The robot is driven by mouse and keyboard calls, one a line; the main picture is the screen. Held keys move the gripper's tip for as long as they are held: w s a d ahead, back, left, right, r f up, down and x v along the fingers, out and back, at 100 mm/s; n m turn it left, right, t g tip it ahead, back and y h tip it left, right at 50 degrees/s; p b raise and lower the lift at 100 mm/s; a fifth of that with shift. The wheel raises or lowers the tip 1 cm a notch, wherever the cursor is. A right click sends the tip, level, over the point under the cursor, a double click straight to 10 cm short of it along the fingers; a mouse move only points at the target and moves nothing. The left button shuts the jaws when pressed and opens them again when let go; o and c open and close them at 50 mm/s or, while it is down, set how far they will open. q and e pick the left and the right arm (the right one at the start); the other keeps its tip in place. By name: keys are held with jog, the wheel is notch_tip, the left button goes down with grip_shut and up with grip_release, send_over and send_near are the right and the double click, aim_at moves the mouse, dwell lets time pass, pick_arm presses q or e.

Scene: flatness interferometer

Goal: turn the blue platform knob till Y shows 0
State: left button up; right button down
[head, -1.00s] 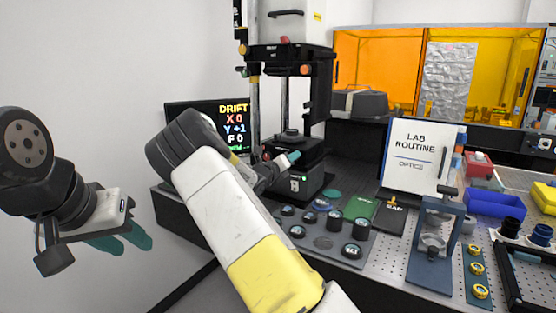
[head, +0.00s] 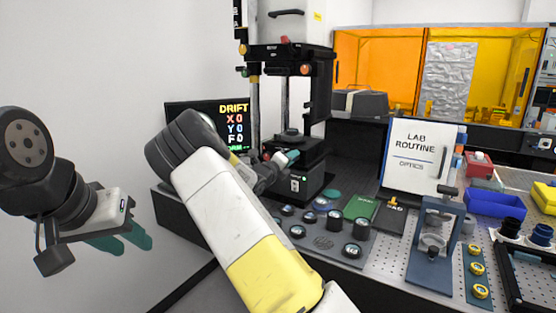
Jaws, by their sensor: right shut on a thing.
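The drift display (head: 222,125) at the back left reads X 0, Y 0 and F 0, with a green line below partly hidden by my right arm. The interferometer (head: 290,90) stands upright beside it on the bench. My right gripper (head: 290,156), with teal fingertips, is at the left front of the interferometer's platform and is shut on the blue platform knob, which its fingers and wrist hide. My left gripper (head: 122,240) hangs empty at the far left, its teal fingers apart, away from the bench.
A dark tray (head: 322,243) of round optics lies in front of the interferometer. A white Lab Routine board (head: 422,155), a blue-grey stand (head: 435,245) and a blue bin (head: 495,204) stand to the right. My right arm crosses the middle of the view.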

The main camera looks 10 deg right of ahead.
jog(key=c, duration=1.1)
grip_release()
jog(key=v, duration=0.8)
dwell(0.4)
